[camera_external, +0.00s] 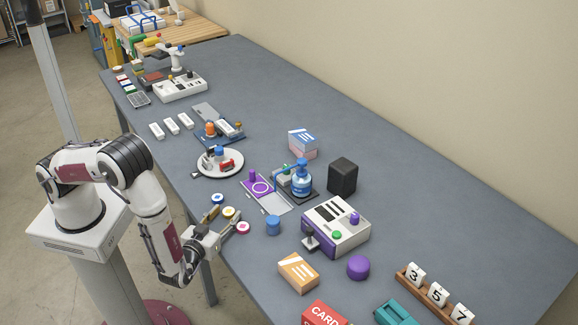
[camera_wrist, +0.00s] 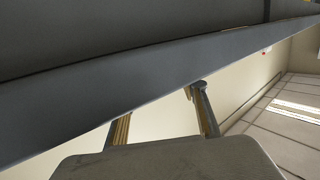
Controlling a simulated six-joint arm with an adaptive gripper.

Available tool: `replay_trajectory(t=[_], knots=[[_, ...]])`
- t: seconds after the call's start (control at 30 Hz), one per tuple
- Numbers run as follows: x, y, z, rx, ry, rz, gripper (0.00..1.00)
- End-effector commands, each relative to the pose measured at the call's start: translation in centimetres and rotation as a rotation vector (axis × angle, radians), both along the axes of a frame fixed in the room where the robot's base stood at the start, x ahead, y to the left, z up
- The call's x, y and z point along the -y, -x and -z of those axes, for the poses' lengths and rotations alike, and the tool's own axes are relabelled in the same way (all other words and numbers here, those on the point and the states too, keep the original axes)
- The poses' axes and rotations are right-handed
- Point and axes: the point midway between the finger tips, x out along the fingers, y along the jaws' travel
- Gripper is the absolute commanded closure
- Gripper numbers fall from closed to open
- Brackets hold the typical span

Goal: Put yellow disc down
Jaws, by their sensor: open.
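A small disc with a yellow rim and white face (camera_external: 229,212) sits at the table's near edge. It is between a blue-rimmed disc (camera_external: 217,198) and a pink-rimmed disc (camera_external: 242,228). My gripper (camera_external: 218,236) is beside the table's edge, just below and in front of these discs in the external view. In the wrist view its two fingers (camera_wrist: 158,106) are spread apart with nothing visible between them. No disc shows in the wrist view; the table's edge and underside fill its upper part. I cannot tell whether my gripper touches a disc.
The grey table (camera_external: 420,180) carries a blue cylinder (camera_external: 273,226), a purple-and-grey pad (camera_external: 268,200), a white round tray (camera_external: 206,173) and a white device (camera_external: 322,238). An orange box (camera_external: 298,273) lies nearer the front. The table's right rear is clear.

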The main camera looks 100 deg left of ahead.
Motion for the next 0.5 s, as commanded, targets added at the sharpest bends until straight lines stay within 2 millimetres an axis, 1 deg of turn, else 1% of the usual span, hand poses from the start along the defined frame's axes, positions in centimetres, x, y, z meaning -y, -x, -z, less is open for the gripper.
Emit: replay_trajectory(t=[0.5], knots=[[5.3, 1.0, -1.0, 0.001, 0.0, 0.002, 0.57]])
